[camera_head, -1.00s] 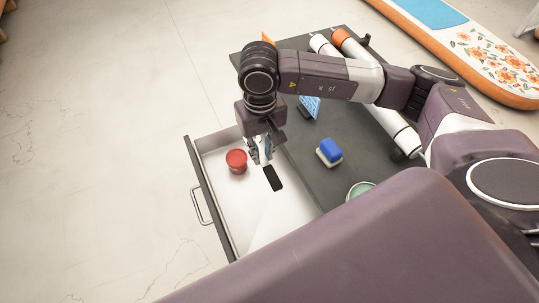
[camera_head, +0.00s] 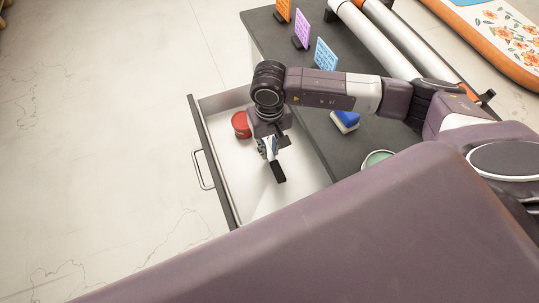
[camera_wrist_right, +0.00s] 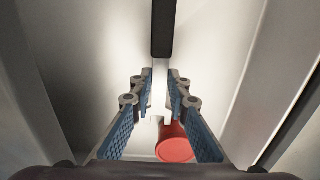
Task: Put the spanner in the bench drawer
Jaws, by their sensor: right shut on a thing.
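The bench drawer (camera_head: 213,168) is pulled open, with a dark front, a bar handle and a pale inside. My right gripper (camera_head: 271,158) is low over the drawer's inside, shut on the spanner. The spanner's black end (camera_head: 279,173) sticks out beyond the fingers, and it also shows at the top of the right wrist view (camera_wrist_right: 162,30). A narrow pale part runs from it between the blue-padded fingers (camera_wrist_right: 160,92). Whether the spanner touches the drawer floor I cannot tell. My left gripper is not in view.
A red tub (camera_head: 241,124) stands in the drawer beside the gripper. The dark bench top (camera_head: 312,112) holds a blue-and-white block (camera_head: 345,121), a green round container (camera_head: 378,159), upright coloured cards (camera_head: 325,53) and long white rolls (camera_head: 372,40). The drawer's near part is clear.

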